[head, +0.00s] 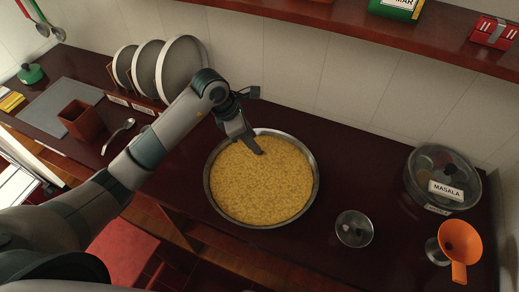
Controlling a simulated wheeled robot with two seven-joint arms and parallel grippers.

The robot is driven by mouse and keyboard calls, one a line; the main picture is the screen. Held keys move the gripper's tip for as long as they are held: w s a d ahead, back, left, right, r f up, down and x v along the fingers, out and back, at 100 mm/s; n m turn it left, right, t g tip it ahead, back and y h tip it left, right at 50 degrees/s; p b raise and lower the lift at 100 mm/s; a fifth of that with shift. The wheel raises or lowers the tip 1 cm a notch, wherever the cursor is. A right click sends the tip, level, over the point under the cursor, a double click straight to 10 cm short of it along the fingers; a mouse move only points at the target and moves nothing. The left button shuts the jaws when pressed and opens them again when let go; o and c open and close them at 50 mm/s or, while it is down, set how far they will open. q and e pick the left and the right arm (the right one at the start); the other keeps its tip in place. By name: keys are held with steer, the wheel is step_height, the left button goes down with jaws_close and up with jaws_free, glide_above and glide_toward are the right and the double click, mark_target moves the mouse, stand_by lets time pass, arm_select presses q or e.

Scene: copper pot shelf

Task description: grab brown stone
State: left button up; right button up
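I cannot make out a brown stone for certain. A wide metal pan (313,203) filled with a yellow-brown grainy food (258,188) stands on the dark counter. My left gripper (257,151) points down over the pan's far rim, its tip over or touching the food. Its fingers overlap in this view, so their opening and anything between them cannot be told. A small steel bowl (354,229) to the right of the pan has a small, unclear thing inside. My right gripper is not in view.
A lidded round spice box (442,180) labelled MASALA and an orange funnel (461,245) stand at the right. Plates (182,68) stand in a rack behind my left arm. A brown box (79,119) and a spoon (118,136) are at the left. A shelf (390,47) overhangs the back.

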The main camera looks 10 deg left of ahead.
arm_select(q)
steer(key=shift+f, duration=0.1)
steer(key=shift+d+f+p, duration=0.25)
steer(key=shift+f+p, duration=0.4)
steer(key=shift+p, duration=0.15)
steer(key=p+x, duration=0.1)
steer(key=x, duration=0.2)
steer(key=shift+a, duration=0.1)
steer(key=shift+w+f+p, duration=0.1)
steer(key=shift+f+p, duration=0.2)
steer(key=shift+f, duration=0.15)
jaws_close()
